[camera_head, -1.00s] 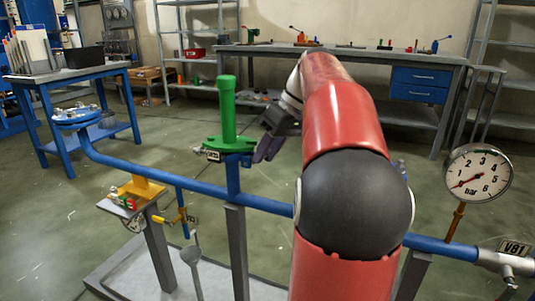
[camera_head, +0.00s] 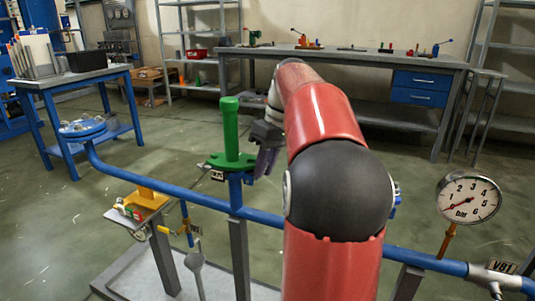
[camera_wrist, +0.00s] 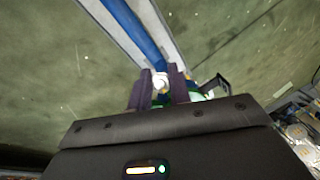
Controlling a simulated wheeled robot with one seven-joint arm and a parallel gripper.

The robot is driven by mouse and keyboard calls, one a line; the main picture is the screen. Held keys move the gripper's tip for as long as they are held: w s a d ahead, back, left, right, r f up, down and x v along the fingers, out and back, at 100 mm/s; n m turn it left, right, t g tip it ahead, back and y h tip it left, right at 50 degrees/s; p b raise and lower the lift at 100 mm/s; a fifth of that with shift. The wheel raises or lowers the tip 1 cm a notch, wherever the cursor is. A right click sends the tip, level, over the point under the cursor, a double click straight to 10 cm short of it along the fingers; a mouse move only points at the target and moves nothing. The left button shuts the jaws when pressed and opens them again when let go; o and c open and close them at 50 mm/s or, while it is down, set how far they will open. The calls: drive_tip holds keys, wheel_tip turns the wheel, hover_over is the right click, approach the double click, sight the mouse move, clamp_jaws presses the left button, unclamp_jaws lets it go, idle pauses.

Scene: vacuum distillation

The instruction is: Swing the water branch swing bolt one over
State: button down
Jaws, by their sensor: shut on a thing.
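A green upright pipe (camera_head: 230,130) rises from a green flange (camera_head: 226,162) on a blue stub of the long blue pipe (camera_head: 180,189). My gripper (camera_head: 264,170) is at the flange's right side, with dark purple fingers pointing down. In the wrist view, my gripper (camera_wrist: 158,90) is shut on a small pale bolt end (camera_wrist: 160,81), which shows between the fingers. I take this for the swing bolt; its shank and hinge are hidden. Part of the green flange shows behind the right finger. The bolt's tilt cannot be told.
A pressure gauge (camera_head: 467,199) stands on the blue pipe at right. A blue-rimmed flange (camera_head: 82,128) ends the pipe at left. A workbench (camera_head: 340,55) and shelves stand at the back, with open floor between.

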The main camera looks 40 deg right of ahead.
drive_tip(key=shift+r, duration=0.1)
idle(0.3)
drive_tip(key=c, duration=1.5)
unclamp_jaws()
drive_tip(key=shift+c, duration=0.2)
drive_tip(key=p+v, duration=0.2)
drive_tip(key=v, duration=0.5)
drive_tip(key=shift+w+r, duration=0.15)
drive_tip(key=shift+r, duration=0.25)
drive_tip(key=shift+c, duration=0.2)
